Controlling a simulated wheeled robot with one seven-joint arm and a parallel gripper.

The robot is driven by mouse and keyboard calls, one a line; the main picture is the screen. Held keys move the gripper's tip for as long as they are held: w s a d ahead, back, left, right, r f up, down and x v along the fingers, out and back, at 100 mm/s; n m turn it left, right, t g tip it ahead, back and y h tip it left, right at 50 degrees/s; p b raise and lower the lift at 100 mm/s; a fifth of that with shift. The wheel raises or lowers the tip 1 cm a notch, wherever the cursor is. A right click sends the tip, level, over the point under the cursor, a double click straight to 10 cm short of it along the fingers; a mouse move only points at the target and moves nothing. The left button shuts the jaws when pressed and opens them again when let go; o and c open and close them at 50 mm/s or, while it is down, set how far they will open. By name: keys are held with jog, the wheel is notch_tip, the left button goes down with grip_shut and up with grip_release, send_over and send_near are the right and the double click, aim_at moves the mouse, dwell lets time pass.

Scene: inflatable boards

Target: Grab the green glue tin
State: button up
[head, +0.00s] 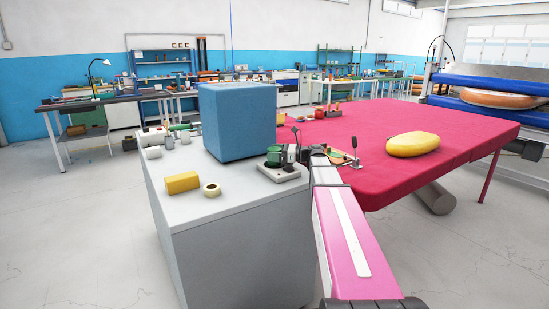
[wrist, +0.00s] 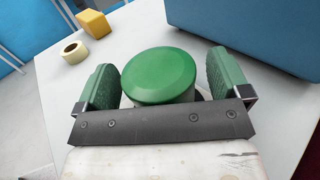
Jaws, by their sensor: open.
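The green glue tin (wrist: 160,78) shows in the wrist view as a round, smooth green lid. It is between the two green-padded fingers of my gripper (wrist: 162,64). The gripper is open, with a narrow gap visible on each side of the lid. The tin's lower body is mostly hidden by its lid and the dark gripper bar. In the head view my gripper (head: 291,154) is at the right end of the grey cabinet top, over a small pale base (head: 283,174). Green tin and green pads are hard to tell apart there.
A large blue block (head: 238,122) stands close behind the gripper. A yellow block (head: 182,183) and a cream tape roll (head: 212,190) lie left on the grey cabinet (head: 235,218). A red table (head: 455,140) with a yellow inflatable (head: 413,144) is at right.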

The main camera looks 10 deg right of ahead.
jog(key=shift+c, duration=0.3)
jog(key=c, duration=1.2)
jog(key=shift+r, duration=0.1)
